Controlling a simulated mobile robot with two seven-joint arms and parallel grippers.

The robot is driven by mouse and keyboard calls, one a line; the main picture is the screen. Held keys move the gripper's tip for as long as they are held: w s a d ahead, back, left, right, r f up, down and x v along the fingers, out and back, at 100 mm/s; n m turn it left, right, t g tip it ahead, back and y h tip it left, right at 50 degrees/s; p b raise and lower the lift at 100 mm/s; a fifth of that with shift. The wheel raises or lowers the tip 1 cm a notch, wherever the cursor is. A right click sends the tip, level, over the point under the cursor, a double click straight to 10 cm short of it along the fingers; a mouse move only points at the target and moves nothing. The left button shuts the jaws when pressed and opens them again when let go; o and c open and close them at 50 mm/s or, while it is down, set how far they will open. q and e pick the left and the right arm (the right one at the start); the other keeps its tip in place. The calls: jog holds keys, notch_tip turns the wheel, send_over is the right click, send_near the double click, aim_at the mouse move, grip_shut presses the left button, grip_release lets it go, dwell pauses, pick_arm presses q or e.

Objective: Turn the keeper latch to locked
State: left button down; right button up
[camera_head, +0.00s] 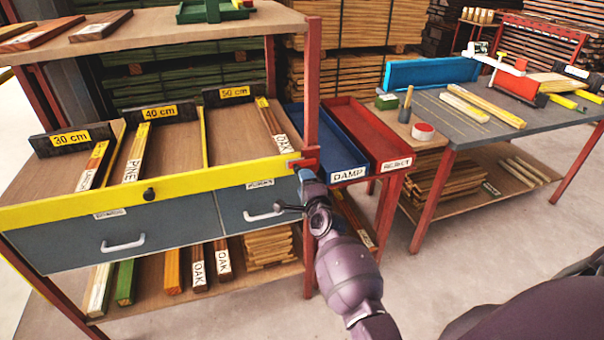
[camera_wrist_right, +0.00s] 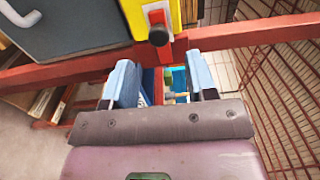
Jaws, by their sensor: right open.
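The keeper latch (camera_head: 301,163) is a small red piece at the right end of the yellow bar (camera_head: 180,190), against the red post. In the right wrist view a black knob (camera_wrist_right: 158,36) shows there, on a red and white plate at the end of the yellow bar. My right gripper (camera_head: 306,175) is just below and in front of the latch. In the wrist view its two pale blue fingers (camera_wrist_right: 162,80) are apart with nothing held between them, and the knob shows beyond the fingertips. The lever's exact setting cannot be told. My left gripper is out of view.
Grey drawers (camera_head: 125,232) with handles sit below the yellow bar; labelled wood bins are behind it. The red post (camera_head: 312,90) rises beside the latch. Blue DAMP (camera_head: 345,172) and red REJECT (camera_head: 392,163) trays stand to the right, before a grey table (camera_head: 450,125).

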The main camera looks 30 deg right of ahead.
jog(key=shift+v, duration=2.05)
jog(key=s+a+f+n+g+y, duration=0.25)
jog(key=s+a+n, duration=0.45)
jog(key=n, duration=1)
jog(key=s+f+n+g, duration=0.1)
jog(key=s+f, duration=0.2)
jog(key=s, duration=0.5)
jog(key=s+a+f+n+g+y, duration=0.1)
jog(key=s+f, duration=0.3)
jog(key=s, duration=0.4)
jog(key=s+f+n+g, duration=0.2)
jog(key=s+f, duration=0.2)
jog(key=s, duration=0.4)
jog(key=shift+s+a+f+n, duration=0.15)
jog(key=shift+a+f+n, duration=0.05)
jog(key=shift+a+n, duration=0.2)
